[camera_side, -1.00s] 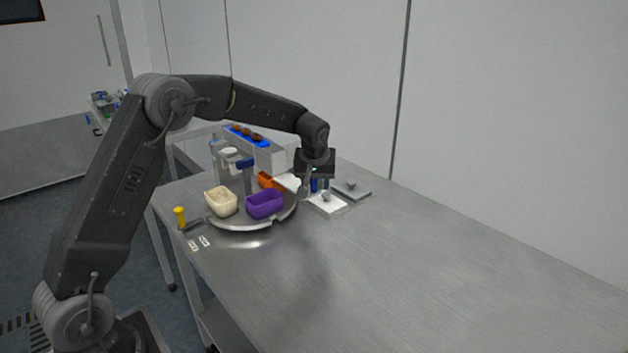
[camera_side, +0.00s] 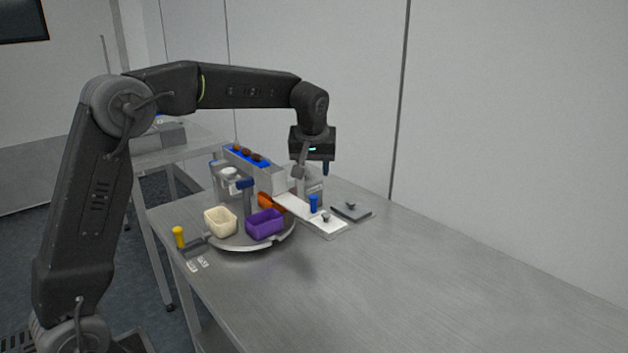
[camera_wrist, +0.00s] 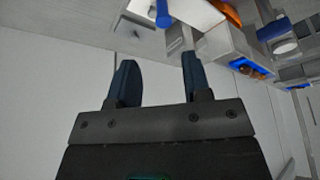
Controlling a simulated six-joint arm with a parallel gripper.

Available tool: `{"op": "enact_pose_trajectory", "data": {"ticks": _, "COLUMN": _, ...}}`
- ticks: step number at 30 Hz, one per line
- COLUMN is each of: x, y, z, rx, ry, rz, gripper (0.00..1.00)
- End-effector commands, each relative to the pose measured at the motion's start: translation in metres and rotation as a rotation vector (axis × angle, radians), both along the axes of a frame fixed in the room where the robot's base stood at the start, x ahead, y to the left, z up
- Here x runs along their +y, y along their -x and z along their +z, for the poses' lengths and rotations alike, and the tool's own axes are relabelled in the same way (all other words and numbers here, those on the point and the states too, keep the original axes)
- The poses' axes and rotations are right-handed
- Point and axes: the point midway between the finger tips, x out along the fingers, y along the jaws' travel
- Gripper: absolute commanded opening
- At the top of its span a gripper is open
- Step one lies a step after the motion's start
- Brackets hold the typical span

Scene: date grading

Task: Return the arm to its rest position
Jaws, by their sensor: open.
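My gripper (camera_side: 313,172) hangs over the far part of the steel table, above and behind the white plate at the end of the feed channel. In the wrist view my gripper (camera_wrist: 157,75) shows two dark blue fingers standing apart with nothing between them. The arm is bent high, with its forearm close to level.
A round turntable (camera_side: 232,247) carries a cream bowl (camera_side: 220,222), a purple bowl (camera_side: 265,224) and an orange one (camera_side: 268,202). Dark dates lie on the blue-lined channel (camera_side: 247,156). A grey scale-like plate (camera_side: 352,213) sits at right. The table's right side (camera_side: 430,285) is clear.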

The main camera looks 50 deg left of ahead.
Motion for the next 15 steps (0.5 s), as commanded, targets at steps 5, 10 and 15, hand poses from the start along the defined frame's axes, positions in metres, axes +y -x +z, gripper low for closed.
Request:
{"op": "enact_pose_trajectory", "data": {"ticks": 5, "x": -0.0029, "y": 0.0027, "z": 0.0093, "rx": -0.001, "ry": 0.001, "rz": 0.0, "gripper": 0.45}}
{"op": "enact_pose_trajectory", "data": {"ticks": 10, "x": -0.0029, "y": 0.003, "z": 0.0099, "rx": 0.0, "ry": 0.0, "rz": 0.0, "gripper": 0.45}}
{"op": "enact_pose_trajectory", "data": {"ticks": 15, "x": -0.0027, "y": 0.0029, "z": 0.0097, "rx": 0.0, "ry": 0.0, "rz": 0.0, "gripper": 0.45}}
